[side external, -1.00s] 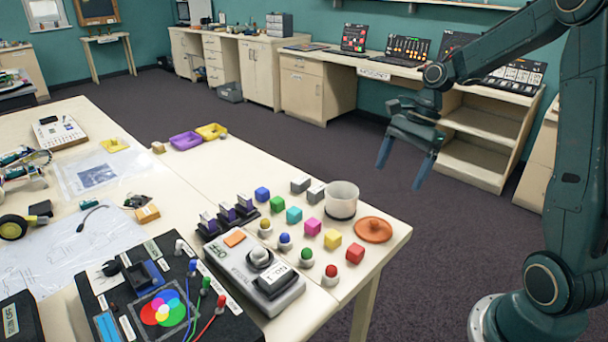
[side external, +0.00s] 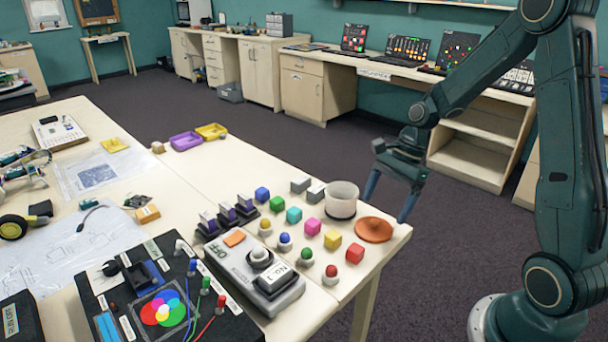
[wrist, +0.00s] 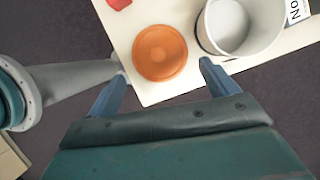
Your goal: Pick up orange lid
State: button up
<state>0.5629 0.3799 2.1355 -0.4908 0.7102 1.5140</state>
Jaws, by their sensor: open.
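A red cube (side external: 355,253) and a yellow cube (side external: 332,239) lie close to the lid. Several coloured cubes and knobs spread leftward, with a grey switch box (side external: 290,301) in front. The table edge is right beside the lid, with open floor beyond.

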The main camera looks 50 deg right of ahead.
aim_at(376, 226)
jog(key=shift+x, duration=2.1)
jog(key=shift+d, duration=0.1)
jog(key=c, duration=0.6)
